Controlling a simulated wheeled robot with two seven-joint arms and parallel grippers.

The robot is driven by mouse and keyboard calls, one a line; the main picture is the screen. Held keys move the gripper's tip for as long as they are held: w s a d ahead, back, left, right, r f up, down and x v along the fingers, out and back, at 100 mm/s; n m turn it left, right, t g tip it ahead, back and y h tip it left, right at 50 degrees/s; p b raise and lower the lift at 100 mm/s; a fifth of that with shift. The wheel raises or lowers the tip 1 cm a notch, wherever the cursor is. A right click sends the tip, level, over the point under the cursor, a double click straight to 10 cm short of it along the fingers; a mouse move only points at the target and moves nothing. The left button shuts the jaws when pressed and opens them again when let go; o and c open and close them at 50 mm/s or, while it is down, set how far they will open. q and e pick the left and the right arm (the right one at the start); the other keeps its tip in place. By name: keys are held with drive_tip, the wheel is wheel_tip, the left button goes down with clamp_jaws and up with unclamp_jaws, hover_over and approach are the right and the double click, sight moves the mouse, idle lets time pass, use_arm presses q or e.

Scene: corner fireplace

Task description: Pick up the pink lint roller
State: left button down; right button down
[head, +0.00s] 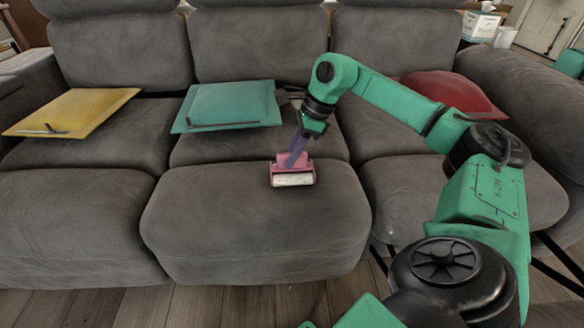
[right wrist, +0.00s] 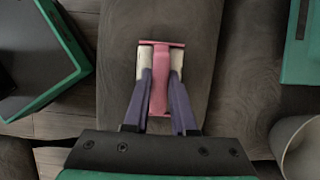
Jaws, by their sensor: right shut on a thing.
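The pink lint roller (head: 292,170) is at the front of the middle sofa seat in the head view, with its white roll facing the front. In the right wrist view the pink handle (right wrist: 160,85) lies between the two purple fingers of my right gripper (right wrist: 160,77), and the white roll shows on both sides behind them. My right gripper (head: 298,155) comes down on it from above and is shut on it. I cannot tell whether the roller touches the seat. My left gripper is not in view.
The grey sofa (head: 255,225) fills most of the head view. A yellow flat item (head: 80,108) lies on the left seat and a teal one (head: 230,105) behind the roller. A red cushion (head: 455,92) is on the right seat, partly behind my arm. The seat left of the roller is clear.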

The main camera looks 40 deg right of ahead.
idle(0.4)
